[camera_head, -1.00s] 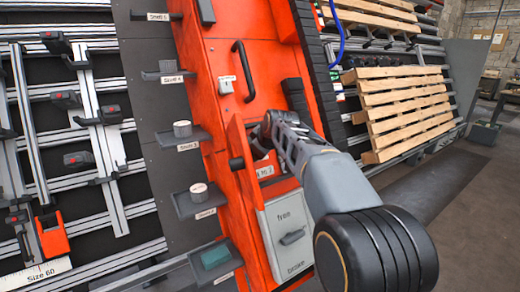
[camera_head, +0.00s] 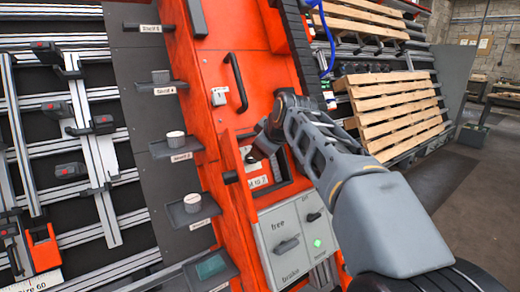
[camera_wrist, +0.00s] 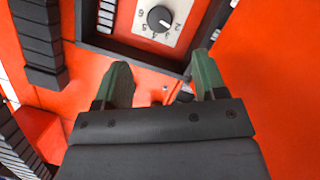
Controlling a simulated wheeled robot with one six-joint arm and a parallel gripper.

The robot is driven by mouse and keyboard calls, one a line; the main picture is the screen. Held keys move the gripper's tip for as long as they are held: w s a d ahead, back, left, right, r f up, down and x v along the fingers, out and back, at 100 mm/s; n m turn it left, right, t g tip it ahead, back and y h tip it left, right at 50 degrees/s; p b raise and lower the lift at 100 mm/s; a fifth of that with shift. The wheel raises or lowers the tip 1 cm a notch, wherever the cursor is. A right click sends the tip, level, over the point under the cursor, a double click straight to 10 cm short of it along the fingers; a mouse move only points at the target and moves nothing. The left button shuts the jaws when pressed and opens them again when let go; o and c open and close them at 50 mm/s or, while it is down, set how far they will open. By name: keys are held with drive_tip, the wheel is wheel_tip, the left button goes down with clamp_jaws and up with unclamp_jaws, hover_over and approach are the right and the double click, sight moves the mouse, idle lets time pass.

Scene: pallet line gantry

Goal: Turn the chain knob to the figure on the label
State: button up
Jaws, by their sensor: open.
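In the wrist view, a round black knob (camera_wrist: 158,18) with a white mark sits on a pale dial plate (camera_wrist: 172,34) with figures around it, inside a dark-framed recess. Which figure the mark points at is too small to tell. My gripper (camera_wrist: 163,76) is open and empty, its two green-grey fingers apart, below the knob in the picture and not touching it. In the head view, my arm reaches to the orange panel and its end hides the knob.
A grey panel (camera_head: 291,250) marked free and brake, with a lever and a lit green square, lies below the recess. A black handle (camera_head: 236,82) stands out above. Small grey shelves (camera_head: 178,150) are to the left, a wooden pallet (camera_head: 395,108) to the right.

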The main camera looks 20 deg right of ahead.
drive_tip(key=shift+v, duration=0.9)
drive_tip(key=s+a+f+m+g+h+p, duration=0.1)
drive_tip(key=s+m+g+p, duration=0.4)
drive_tip(key=s+p, duration=1.6)
drive_tip(key=f+m+p, duration=0.1)
drive_tip(key=m+p, duration=0.1)
drive_tip(key=m, duration=0.1)
drive_tip(key=shift+a+g+p, duration=0.35)
drive_tip(key=shift+g, duration=0.05)
drive_tip(key=shift+w, duration=0.1)
